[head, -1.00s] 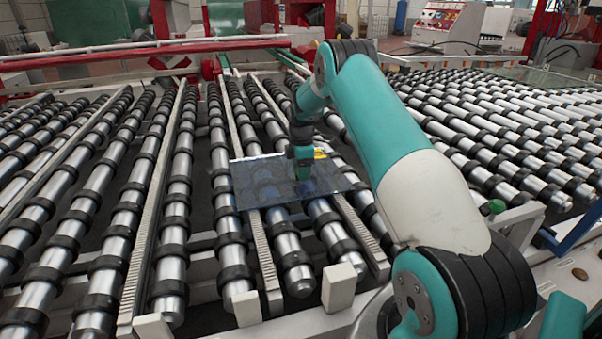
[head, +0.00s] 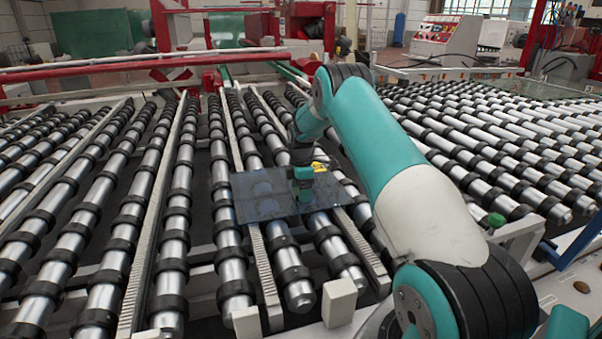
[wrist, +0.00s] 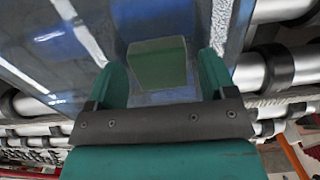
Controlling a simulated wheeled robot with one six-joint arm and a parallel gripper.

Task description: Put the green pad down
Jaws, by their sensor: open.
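The green pad (wrist: 158,62) shows in the wrist view as a small green block on the glass pane (wrist: 60,50). It lies between my two green fingers, with a gap on each side. My gripper (wrist: 163,78) is open and the fingers are apart from the pad. In the head view, my gripper (head: 303,196) points down at the middle of the dark glass pane (head: 258,208). The pad cannot be told apart from the green fingers there.
The pane lies across several metal rollers (head: 175,225) with black rings. White blocks (head: 340,302) stand at the near roller ends. A red frame (head: 150,65) crosses the back. More rollers fill the left and right sides, with open gaps between them.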

